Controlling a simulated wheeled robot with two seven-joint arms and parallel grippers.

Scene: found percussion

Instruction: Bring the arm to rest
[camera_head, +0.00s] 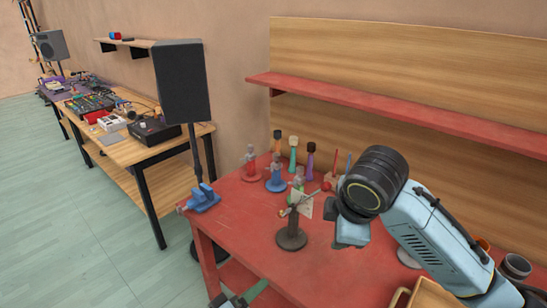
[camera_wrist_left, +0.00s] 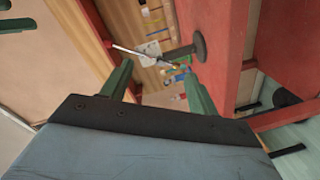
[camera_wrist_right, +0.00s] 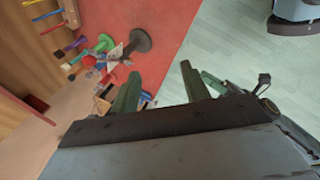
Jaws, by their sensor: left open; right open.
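My left gripper (camera_head: 240,298) shows at the bottom edge of the head view, with dark green fingers in front of the red table (camera_head: 245,222). In the left wrist view its two fingers (camera_wrist_left: 158,72) are apart, with nothing held between them. Beyond them stands a small dark-based stand (camera_head: 291,238) with a thin rod on top; it also shows in the left wrist view (camera_wrist_left: 200,47). My light blue right arm (camera_head: 425,235) reaches over the table's right side. Its gripper is hidden in the head view; in the right wrist view its fingers (camera_wrist_right: 160,82) are open and empty.
Several figure-like pieces, among them a red one (camera_head: 250,165) and a blue one (camera_head: 276,175), stand behind the stand. A blue clamp (camera_head: 202,198) sits at the table's left corner. A black speaker (camera_head: 181,80) stands beside a wooden bench (camera_head: 176,146). The left floor is clear.

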